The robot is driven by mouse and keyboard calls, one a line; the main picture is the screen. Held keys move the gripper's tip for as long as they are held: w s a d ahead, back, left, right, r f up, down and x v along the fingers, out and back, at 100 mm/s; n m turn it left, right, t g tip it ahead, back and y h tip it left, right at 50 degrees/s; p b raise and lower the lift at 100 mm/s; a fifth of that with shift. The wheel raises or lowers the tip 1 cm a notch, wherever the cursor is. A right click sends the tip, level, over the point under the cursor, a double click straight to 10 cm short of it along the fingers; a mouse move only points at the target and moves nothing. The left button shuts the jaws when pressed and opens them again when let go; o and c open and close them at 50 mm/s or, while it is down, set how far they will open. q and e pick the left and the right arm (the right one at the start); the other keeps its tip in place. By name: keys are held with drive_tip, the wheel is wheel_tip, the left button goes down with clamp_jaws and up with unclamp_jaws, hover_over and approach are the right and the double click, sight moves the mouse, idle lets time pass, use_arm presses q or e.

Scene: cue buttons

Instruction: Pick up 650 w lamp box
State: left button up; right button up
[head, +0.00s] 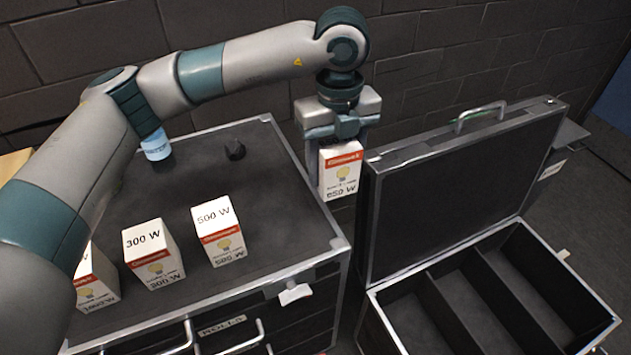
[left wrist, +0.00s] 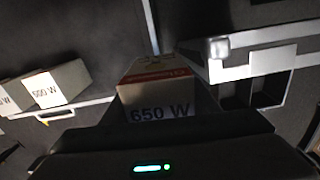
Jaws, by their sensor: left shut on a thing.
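The 650 W lamp box (head: 340,172) is white with a red band and a bulb picture. My left gripper (head: 341,140) is shut on it and holds it upright, in the air between the black chest and the open case. In the left wrist view the box (left wrist: 158,104) shows its "650 W" label, with its lower part hidden by my gripper. My right gripper is not in view.
The 500 W box (head: 217,232), the 300 W box (head: 153,257) and a partly hidden box (head: 97,281) stand on the chest top (head: 262,160). The open case (head: 372,278) has empty divided compartments.

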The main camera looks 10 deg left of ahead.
use_arm(q)
drive_tip(key=shift+w+d+r, duration=0.25)
drive_tip(key=shift+d+r, duration=0.1)
drive_tip(key=shift+d, duration=0.25)
drive_tip(key=shift+a, duration=0.1)
